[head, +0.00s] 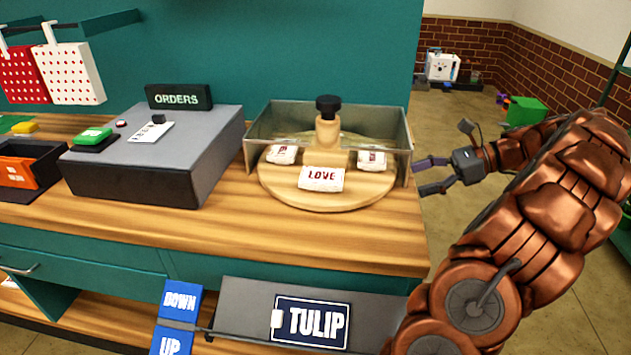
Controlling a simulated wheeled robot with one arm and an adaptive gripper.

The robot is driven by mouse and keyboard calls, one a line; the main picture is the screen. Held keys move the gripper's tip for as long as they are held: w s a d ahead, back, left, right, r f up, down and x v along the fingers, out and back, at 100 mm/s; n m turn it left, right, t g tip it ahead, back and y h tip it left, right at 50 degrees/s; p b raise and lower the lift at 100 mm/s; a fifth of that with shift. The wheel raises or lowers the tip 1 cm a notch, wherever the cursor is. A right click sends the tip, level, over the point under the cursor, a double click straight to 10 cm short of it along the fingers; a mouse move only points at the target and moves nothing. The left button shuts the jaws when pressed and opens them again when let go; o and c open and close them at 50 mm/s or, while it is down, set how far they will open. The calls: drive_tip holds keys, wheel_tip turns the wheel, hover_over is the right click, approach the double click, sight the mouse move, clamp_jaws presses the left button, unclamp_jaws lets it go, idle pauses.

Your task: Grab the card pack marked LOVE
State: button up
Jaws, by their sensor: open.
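The white card pack marked LOVE (321,179) lies at the front of a round wooden turntable (300,200). Two more white packs with red marks lie on the turntable, one at the left (282,154) and one at the right (372,160); their words are too small to read. A wooden post with a black knob (328,105) stands at the middle. My gripper (419,176) is open and empty. It is to the right of the turntable, by the counter's right edge, with its fingers toward the packs.
A clear guard (401,130) surrounds the back and sides of the turntable; its front looks open. A grey ORDERS console (150,175) stands to the left. Wooden counter (350,240) is bare in front. A TULIP sign (311,321) and blue DOWN and UP plates (180,302) are below.

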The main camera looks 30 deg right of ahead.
drive_tip(key=d, duration=0.2)
drive_tip(key=p, duration=0.1)
approach(327, 176)
drive_tip(key=shift+m+t, duration=0.4)
drive_tip(key=x, duration=0.2)
drive_tip(key=f+x, duration=0.1)
drive_tip(key=x, duration=0.1)
drive_tip(key=shift+s+a, duration=0.1)
drive_tip(key=shift+s, duration=0.1)
drive_tip(key=x, duration=0.3)
drive_tip(key=shift+w+a+r+p, duration=0.2)
drive_tip(key=shift+a+r+p, duration=0.1)
drive_tip(key=shift+p, duration=0.1)
drive_tip(key=shift+w+a+f, duration=0.35)
drive_tip(key=shift+w+a, duration=0.05)
drive_tip(key=shift+w, duration=0.05)
drive_tip(key=c, duration=0.8)
